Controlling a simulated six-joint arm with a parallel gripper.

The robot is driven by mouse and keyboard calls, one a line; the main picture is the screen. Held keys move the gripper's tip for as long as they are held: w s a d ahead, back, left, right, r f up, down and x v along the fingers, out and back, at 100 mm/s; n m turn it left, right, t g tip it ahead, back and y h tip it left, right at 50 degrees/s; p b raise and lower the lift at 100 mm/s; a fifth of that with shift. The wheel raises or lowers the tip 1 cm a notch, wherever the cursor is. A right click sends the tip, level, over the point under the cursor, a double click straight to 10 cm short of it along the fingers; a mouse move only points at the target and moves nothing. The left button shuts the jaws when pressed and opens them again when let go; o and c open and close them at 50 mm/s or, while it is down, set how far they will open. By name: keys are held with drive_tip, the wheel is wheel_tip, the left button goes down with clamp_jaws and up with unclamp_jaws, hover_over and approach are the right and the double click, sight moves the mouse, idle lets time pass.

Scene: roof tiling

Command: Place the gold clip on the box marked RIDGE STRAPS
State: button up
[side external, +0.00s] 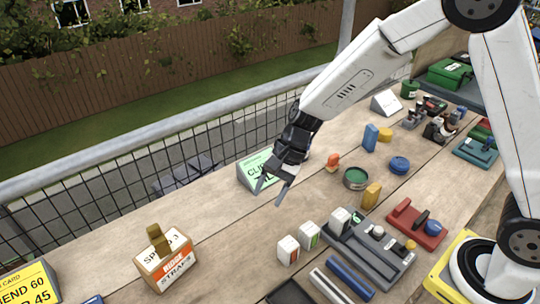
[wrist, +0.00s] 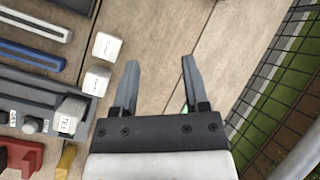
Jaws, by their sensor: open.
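The box marked RIDGE STRAPS (side external: 176,266) stands on the wooden bench at the lower left in the side external view. It is cardboard brown with white and orange labels. A brownish-gold clip (side external: 156,238) sits upright on its top, near the left side. My gripper (side external: 273,190) is open and empty above the bench, well to the right of the box and apart from the clip. In the wrist view, its two fingers (wrist: 158,68) are spread with bare wood beyond them. Neither the box nor the clip shows in the wrist view.
A green sign (side external: 252,168) stands just behind my gripper. Small white boxes (side external: 288,250), a grey tray (side external: 368,246) and a green tin (side external: 355,179) lie to the right. A yellow sign (side external: 30,286) is at the far left. Bare bench lies between box and gripper.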

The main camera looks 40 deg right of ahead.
drive_tip(key=s+d+r+n+t+h, duration=0.1)
drive_tip(key=s+d+n+t+h, duration=0.1)
drive_tip(key=s+d+n+h, duration=0.4)
drive_tip(key=shift+s+d+r+n+t, duration=0.35)
drive_tip(key=shift+s+d+n, duration=2.4)
drive_tip(key=shift+d, duration=2)
